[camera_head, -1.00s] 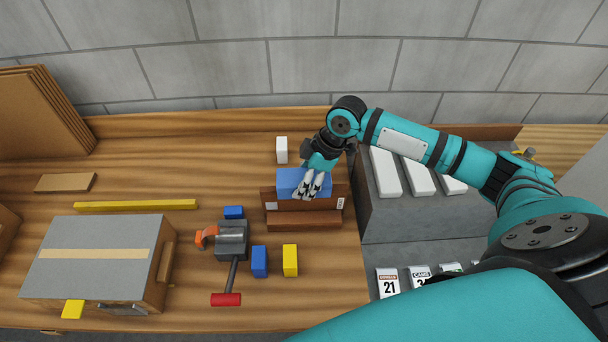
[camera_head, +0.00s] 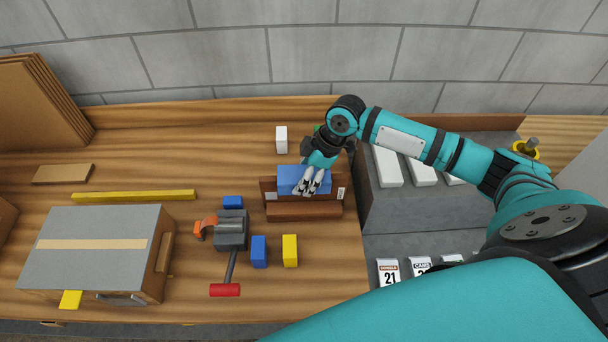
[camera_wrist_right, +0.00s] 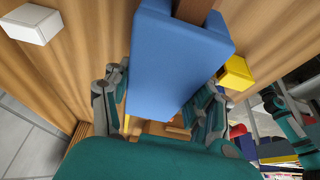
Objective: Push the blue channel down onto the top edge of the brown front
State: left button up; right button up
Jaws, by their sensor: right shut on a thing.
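The blue channel (camera_head: 288,178) lies along the upper part of the upright brown front (camera_head: 268,192) in the head view, covering the middle of its top edge. The front's ends, with small white labels, show on both sides. My right gripper (camera_head: 308,188) is shut on the channel from above. In the right wrist view the channel (camera_wrist_right: 172,60) fills the space between the gripper's two fingers (camera_wrist_right: 160,115). A brown strip, apparently the front (camera_wrist_right: 195,10), shows past its far end. Whether the channel is fully seated is hidden.
A brown wooden piece (camera_head: 303,211) lies just before the front. A white block (camera_head: 281,139) stands behind. A grey-topped box (camera_head: 90,230) stands left; a grey bin (camera_head: 410,220) right.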

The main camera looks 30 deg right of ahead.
jog(key=shift+f, duration=0.2)
dwell(0.4)
jog(key=o, duration=1)
jog(key=shift+o, duration=0.2)
jog(key=shift+r, duration=0.1)
jog(key=v, duration=1.1)
jog(key=shift+d+r, duration=0.1)
jog(key=shift+r, duration=0.3)
jog(key=shift+s+f, duration=0.1)
